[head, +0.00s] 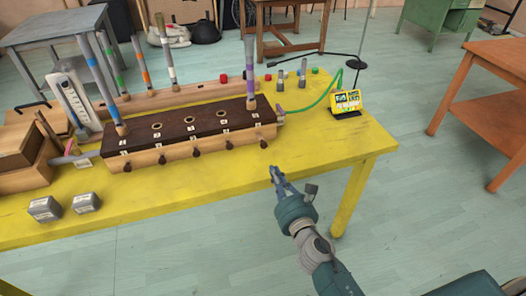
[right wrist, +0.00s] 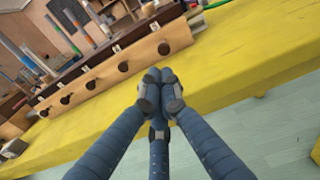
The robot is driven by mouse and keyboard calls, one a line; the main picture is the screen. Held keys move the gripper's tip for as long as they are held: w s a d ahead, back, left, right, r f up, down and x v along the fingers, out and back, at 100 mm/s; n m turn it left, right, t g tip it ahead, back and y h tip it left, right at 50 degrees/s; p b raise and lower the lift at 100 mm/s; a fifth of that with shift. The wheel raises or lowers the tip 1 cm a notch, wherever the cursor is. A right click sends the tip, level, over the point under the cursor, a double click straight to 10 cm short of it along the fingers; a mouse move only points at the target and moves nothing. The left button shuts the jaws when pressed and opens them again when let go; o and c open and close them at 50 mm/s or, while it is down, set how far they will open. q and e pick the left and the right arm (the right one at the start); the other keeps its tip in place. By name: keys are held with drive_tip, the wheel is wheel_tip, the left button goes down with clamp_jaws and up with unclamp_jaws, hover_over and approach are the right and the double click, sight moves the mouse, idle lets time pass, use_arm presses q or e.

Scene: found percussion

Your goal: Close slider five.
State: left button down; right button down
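A long wooden box with a dark top (head: 185,128) and a light front board (head: 180,152) lies on the yellow table. A row of dark round slider knobs runs along its front. The rightmost knob, slider five (head: 263,144), appears slightly lower than the line of the others; how far it sticks out is hard to tell. In the right wrist view slider five (right wrist: 164,48) is just beyond my fingertips. My right gripper (head: 273,174) is at the table's front edge, apart from the knob. Its fingers (right wrist: 158,80) are together and empty. My left gripper is out of view.
Upright tubes stand on the box, one near its right end (head: 250,75). A green cable runs to a small yellow device (head: 346,102) at right. Two grey blocks (head: 86,202) lie at front left. The yellow table (head: 215,190) is bare before the box.

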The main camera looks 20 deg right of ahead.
sight(262, 147)
drive_tip(key=w, duration=1)
drive_tip(key=shift+w+a+f, duration=0.1)
drive_tip(key=shift+a+f, duration=0.15)
drive_tip(key=shift+f, duration=0.15)
